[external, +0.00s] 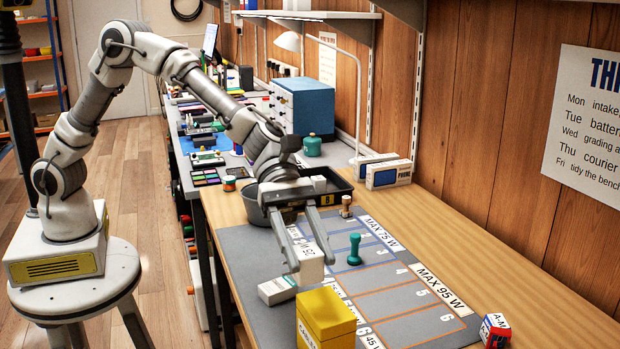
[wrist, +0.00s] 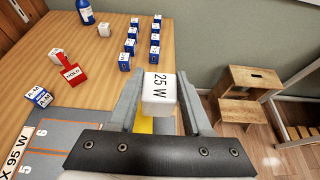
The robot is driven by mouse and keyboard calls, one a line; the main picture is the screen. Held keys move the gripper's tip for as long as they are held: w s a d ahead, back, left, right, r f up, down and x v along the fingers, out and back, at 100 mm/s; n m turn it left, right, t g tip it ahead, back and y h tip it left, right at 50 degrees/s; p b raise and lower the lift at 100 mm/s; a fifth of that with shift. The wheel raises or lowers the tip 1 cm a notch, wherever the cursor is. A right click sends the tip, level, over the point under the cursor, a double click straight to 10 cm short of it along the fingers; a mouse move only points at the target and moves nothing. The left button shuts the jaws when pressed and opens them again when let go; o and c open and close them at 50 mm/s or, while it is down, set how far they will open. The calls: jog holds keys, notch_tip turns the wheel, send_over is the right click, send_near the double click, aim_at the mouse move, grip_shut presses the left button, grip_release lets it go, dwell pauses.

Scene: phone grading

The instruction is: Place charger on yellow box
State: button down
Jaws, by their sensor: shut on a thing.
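The charger (wrist: 158,95) is a white block marked "25 W", held between the fingers of my gripper (wrist: 161,84). In the external view the white charger (external: 310,272) hangs between the fingertips, above the bench and just behind the yellow box. The yellow box (external: 326,316) stands on the grey mat at the front with a lidded top and a label on its front. In the wrist view a strip of the yellow box (wrist: 146,125) shows below the charger; the rest is hidden by my gripper. The charger appears apart from the box.
A white carton (external: 277,291) lies on the grey mat (external: 250,243) beside the yellow box. A green stamp (external: 354,249) stands on the marked grid. A black tray (external: 338,187) is farther back. In the wrist view, several labelled blocks (wrist: 130,46) and a red holder (wrist: 72,76) stand on the wood.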

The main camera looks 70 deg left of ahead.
jog(key=w+f, duration=0.1)
jog(key=w, duration=0.2)
jog(key=w+a+f, duration=0.1)
jog(key=shift+w+f, duration=0.15)
jog(key=shift+f, duration=0.15)
jog(key=shift+f+b, duration=0.75)
jog(key=shift+f, duration=1.2)
jog(key=shift+f, duration=0.2)
jog(key=shift+c, duration=1.7)
grip_release()
